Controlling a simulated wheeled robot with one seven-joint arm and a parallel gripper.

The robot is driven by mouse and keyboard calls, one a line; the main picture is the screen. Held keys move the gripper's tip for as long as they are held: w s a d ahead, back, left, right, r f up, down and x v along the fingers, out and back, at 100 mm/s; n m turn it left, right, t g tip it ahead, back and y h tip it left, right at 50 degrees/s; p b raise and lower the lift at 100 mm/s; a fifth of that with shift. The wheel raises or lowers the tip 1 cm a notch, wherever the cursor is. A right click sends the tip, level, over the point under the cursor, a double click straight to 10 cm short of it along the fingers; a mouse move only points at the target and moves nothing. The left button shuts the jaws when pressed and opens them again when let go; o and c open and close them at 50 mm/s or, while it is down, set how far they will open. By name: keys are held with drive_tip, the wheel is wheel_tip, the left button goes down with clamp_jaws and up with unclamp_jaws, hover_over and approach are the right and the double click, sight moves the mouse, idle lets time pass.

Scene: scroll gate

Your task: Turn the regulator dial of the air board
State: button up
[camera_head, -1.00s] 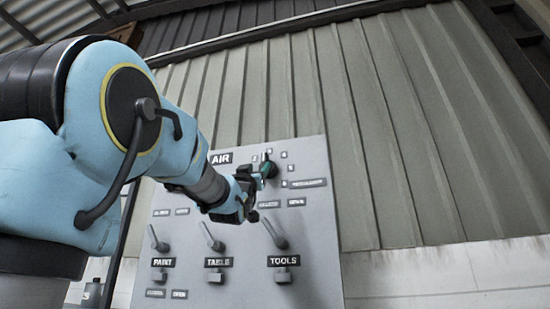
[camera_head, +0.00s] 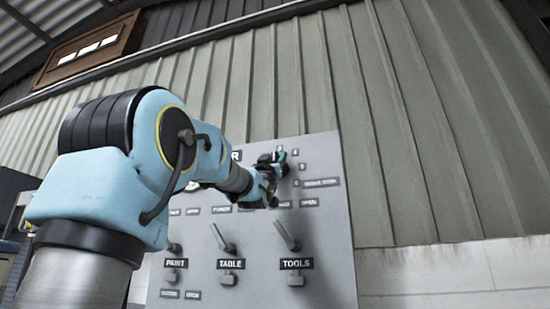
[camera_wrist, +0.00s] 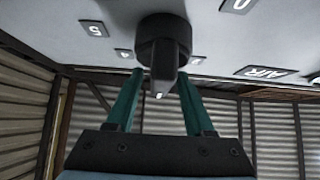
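The grey air board (camera_head: 330,225) stands upright against the wall in the head view. Its regulator dial, a round dark knob (camera_wrist: 165,35) with a raised pointer ridge, shows at the top of the wrist view. My gripper (camera_wrist: 160,78) has two teal fingers, one on each side of the ridge, with a visible gap on the left; contact on the right cannot be told. In the head view my gripper (camera_head: 281,158) is at the upper part of the board and hides most of the dial. Number labels surround the dial, including a 5 (camera_wrist: 94,28).
Three levers stand lower on the board, labelled PAINT (camera_head: 175,262), TABLE (camera_head: 231,264) and TOOLS (camera_head: 296,263). My arm covers the board's left part. A ribbed metal wall (camera_head: 420,130) is behind. The space right of the board looks clear.

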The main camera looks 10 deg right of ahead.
clamp_jaws()
drive_tip(key=shift+m+h+b, duration=0.3)
drive_tip(key=shift+m+h, duration=0.2)
drive_tip(key=m+g+h, duration=0.1)
drive_tip(key=m, duration=0.1)
drive_tip(key=m+g+h+b, duration=0.1)
drive_tip(key=shift+s+d+f+m+g+h, duration=0.1)
drive_tip(key=shift+m+g+h, duration=0.3)
drive_tip(key=m+g+h, duration=0.2)
drive_tip(key=m, duration=0.1)
drive_tip(key=shift+d, duration=0.1)
drive_tip(key=m+g+h, duration=0.1)
drive_tip(key=m+g, duration=0.1)
drive_tip(key=m, duration=0.1)
drive_tip(key=m+g+h+p, duration=0.1)
drive_tip(key=m+g, duration=0.2)
drive_tip(key=shift+s+d+m, duration=0.15)
drive_tip(key=shift+d+m, duration=0.05)
drive_tip(key=shift+m, duration=0.1)
drive_tip(key=shift+d+m+g+h+p, duration=0.15)
drive_tip(key=shift+m+g+h+p, duration=0.25)
drive_tip(key=shift+m+g+p, duration=0.75)
drive_tip(key=shift+s+f+m+g+b, duration=0.1)
drive_tip(key=shift+m+g+b, duration=0.2)
drive_tip(key=shift+m+g, duration=0.25)
